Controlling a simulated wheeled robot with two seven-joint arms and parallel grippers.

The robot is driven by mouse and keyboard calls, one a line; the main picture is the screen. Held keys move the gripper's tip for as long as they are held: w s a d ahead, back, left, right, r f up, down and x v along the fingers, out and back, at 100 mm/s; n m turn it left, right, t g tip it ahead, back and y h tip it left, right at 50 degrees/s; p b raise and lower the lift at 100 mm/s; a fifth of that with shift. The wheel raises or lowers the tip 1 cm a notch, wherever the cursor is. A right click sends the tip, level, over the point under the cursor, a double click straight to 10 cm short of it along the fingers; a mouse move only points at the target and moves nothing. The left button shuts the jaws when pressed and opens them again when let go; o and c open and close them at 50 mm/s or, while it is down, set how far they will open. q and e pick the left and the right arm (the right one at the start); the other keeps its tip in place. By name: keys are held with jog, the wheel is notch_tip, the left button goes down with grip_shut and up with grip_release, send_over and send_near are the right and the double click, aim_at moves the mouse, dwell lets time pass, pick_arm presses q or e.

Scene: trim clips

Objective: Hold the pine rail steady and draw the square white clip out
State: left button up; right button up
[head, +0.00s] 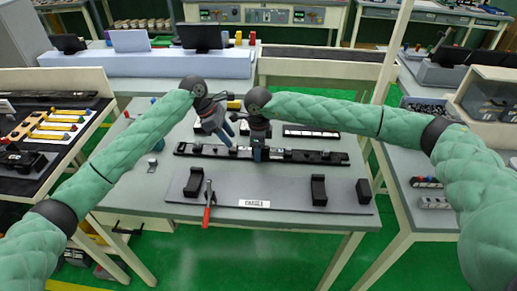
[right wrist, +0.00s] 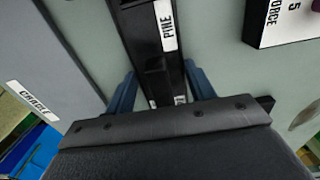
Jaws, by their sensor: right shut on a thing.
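The pine rail (head: 190,150) is a long black strip lying across the grey bench, with several small pale pieces along it. In the right wrist view its "PINE" label (right wrist: 166,25) shows. My right gripper (head: 258,158) is shut on the rail near its middle; its blue fingers stand on both sides of the rail in the right wrist view (right wrist: 160,92). My left gripper (head: 231,145) is tilted just above the rail, left of the right gripper, close to a small pale clip (head: 233,152). Its finger gap is too small to judge. I cannot tell which pale piece is the square white clip.
Another dark strip with white pieces (head: 311,131) lies behind. Bare bench shows left of the rail.

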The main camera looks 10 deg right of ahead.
pick_arm(q)
jog(key=shift+x, duration=1.8)
grip_shut()
jog(key=shift+w, duration=0.1)
grip_release()
jog(key=shift+r, duration=0.3)
jog(key=shift+c, duration=0.2)
